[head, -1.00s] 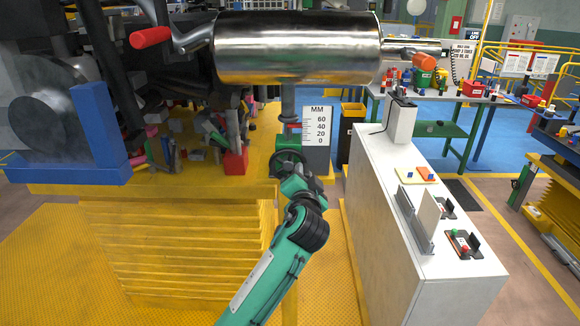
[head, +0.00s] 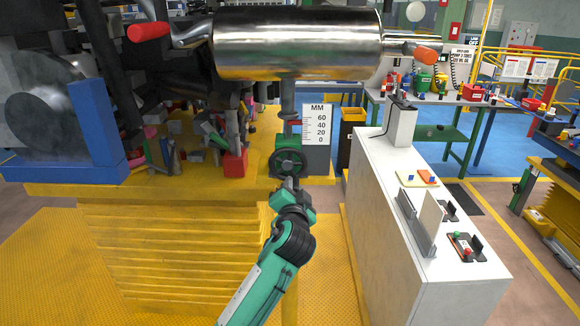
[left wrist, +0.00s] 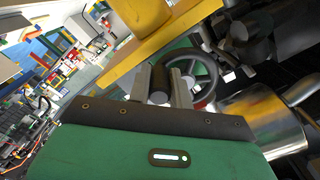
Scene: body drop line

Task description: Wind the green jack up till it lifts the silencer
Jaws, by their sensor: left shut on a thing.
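The green jack (head: 287,143) stands on the yellow platform, with a dark handwheel (head: 288,162) on its front. Its grey post (head: 288,100) rises to the underside of the shiny silencer (head: 298,44); I cannot tell whether they touch. A red mark (head: 295,123) on the post is near 40 on the white MM scale (head: 316,124). My left gripper (head: 290,186) is at the wheel's bottom. In the left wrist view its fingers are shut on the wheel's dark knob (left wrist: 160,84), beside the wheel rim (left wrist: 212,72). My right gripper is out of view.
A white cabinet (head: 380,200) stands to the right of my arm. A blue bracket (head: 95,125) and loose parts, including a red box (head: 235,162), are left of the jack.

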